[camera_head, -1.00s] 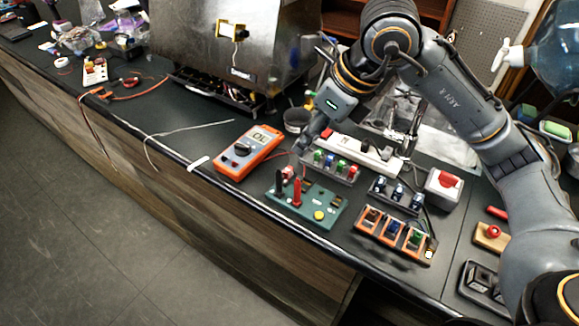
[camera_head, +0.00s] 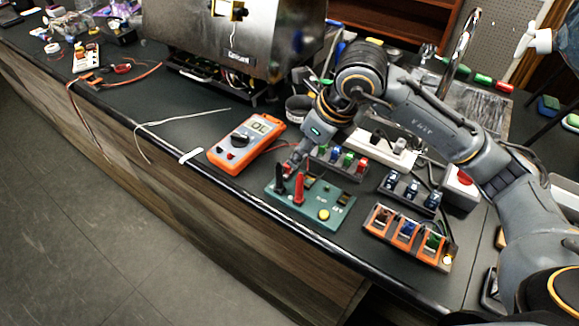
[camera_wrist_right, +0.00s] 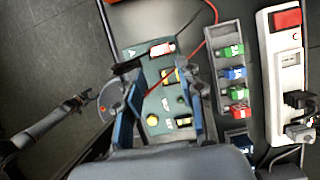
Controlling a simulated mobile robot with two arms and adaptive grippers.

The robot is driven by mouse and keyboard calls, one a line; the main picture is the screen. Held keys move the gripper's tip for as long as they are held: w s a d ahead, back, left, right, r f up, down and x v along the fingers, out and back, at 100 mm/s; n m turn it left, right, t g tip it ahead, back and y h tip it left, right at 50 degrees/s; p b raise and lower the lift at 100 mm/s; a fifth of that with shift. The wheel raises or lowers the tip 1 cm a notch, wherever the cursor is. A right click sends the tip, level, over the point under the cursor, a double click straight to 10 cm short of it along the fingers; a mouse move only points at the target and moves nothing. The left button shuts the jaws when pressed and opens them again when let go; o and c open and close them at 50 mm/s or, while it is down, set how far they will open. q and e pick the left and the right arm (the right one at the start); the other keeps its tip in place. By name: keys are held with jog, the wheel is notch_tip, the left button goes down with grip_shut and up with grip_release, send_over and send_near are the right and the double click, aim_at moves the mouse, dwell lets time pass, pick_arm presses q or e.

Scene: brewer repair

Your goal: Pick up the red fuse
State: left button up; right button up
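A red fuse with a white label (camera_wrist_right: 163,48) lies at the end of the green test board (camera_wrist_right: 133,52) marked A. Another red fuse (camera_wrist_right: 240,110) sits in the grey rack beside green and blue ones; it also shows in the head view (camera_head: 361,165). My right gripper (camera_wrist_right: 164,92) is open and empty over the board, its fingers apart and pointing toward the labelled fuse. In the head view my right gripper (camera_head: 292,164) is low at the board's far left corner and hides that fuse. A dark arm end, likely my left gripper (camera_wrist_right: 82,101), shows in the wrist view; its opening is unclear.
Red (camera_head: 299,188) and black (camera_head: 279,180) probes stand upright on the board, close to my right gripper. An orange multimeter (camera_head: 262,148) lies left. Orange-framed fuse holders (camera_head: 400,243) and a power strip (camera_head: 394,152) are right.

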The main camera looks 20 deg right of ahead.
aim_at(290, 168)
jog(key=shift+w+a+f, duration=0.1)
jog(key=shift+w+f, duration=0.15)
jog(key=shift+f, duration=0.3)
jog(key=p+x, duration=0.2)
jog(key=x, duration=0.2)
jog(key=shift+w+f, duration=0.1)
jog(key=shift+w, duration=0.1)
jog(key=shift+f, duration=0.2)
jog(key=c, duration=0.6)
